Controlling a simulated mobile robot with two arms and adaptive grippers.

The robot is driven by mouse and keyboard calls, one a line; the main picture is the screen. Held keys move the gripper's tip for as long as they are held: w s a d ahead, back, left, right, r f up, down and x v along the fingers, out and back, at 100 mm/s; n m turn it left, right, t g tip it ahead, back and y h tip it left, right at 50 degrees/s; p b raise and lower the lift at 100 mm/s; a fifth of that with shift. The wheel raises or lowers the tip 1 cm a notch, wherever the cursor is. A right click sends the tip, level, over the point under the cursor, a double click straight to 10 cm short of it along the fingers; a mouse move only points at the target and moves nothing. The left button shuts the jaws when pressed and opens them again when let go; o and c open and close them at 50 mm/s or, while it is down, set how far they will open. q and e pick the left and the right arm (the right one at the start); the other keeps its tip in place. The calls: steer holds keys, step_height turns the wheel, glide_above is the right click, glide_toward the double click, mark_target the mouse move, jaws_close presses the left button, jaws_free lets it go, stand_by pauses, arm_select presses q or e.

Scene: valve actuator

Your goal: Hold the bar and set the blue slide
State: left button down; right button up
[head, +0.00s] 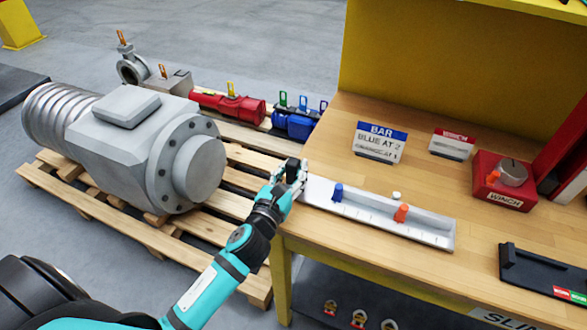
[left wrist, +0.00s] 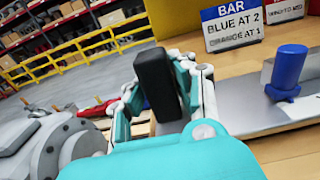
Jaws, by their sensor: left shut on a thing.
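The bar (head: 428,237), a pale grey rail with scale marks, lies along the wooden bench top. The blue slide (head: 337,192) stands upright on its left part, and an orange slide (head: 402,213) stands farther right. The blue slide also shows at the right in the left wrist view (left wrist: 290,72). My left gripper (head: 291,175) is at the bar's left end, shut on a black upright handle (left wrist: 157,82) there. It is clear of the blue slide. How the handle joins the bar is hidden by the fingers. My right gripper is not in view.
A sign (head: 380,142) reads BAR, BLUE AT 2, ORANGE AT 1. A red winch box (head: 503,180) and black tray (head: 545,270) are at the right. A large grey actuator (head: 130,150) rests on a wooden pallet at the left. Bench top before the sign is free.

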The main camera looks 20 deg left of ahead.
arm_select(q)
steer(key=shift+f, duration=0.25)
stand_by(0.8)
steer(key=shift+f, duration=0.15)
steer(key=shift+r, duration=0.35)
stand_by(1.5)
steer(key=c, duration=1)
jaws_free()
steer(key=shift+f, duration=0.1)
steer(key=s, duration=1.2)
